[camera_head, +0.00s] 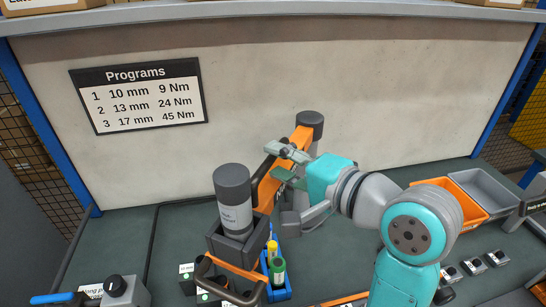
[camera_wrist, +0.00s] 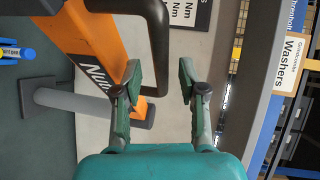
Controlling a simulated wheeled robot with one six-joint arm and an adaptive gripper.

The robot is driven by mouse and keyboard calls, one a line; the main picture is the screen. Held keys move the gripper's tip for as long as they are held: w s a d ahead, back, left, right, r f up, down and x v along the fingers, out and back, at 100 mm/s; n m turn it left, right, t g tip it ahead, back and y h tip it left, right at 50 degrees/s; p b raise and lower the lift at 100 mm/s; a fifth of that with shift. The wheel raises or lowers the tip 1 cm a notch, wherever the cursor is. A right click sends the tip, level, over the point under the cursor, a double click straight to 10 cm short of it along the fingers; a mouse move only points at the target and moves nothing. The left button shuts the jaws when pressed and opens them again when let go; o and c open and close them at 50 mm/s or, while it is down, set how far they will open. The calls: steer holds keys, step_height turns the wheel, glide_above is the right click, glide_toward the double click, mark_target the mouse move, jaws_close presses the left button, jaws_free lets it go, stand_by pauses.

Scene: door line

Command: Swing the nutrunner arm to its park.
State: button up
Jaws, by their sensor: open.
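The nutrunner arm (camera_head: 268,185) is orange, with a dark round post top (camera_head: 310,124) near the back wall. Its dark grey cylindrical tool (camera_head: 233,190) stands upright at the near left end. In the wrist view the orange arm (camera_wrist: 98,50) runs down the left side, with a black loop handle (camera_wrist: 158,55) beside it. My gripper (camera_head: 283,163) is open at the arm's right side in the head view. In the wrist view its fingertips (camera_wrist: 158,80) lie on either side of the handle's upright bar. I cannot tell whether they touch it. My gripper hides part of the arm.
A blue tray (camera_head: 281,293) with bottles stands just right of the tool. An orange bin (camera_head: 468,212) and grey bin (camera_head: 484,190) stand at the right. A knob box (camera_head: 124,293) sits front left. The bench left of the tool is mostly clear.

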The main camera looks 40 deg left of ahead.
steer(key=shift+x, duration=1.2)
jaws_close()
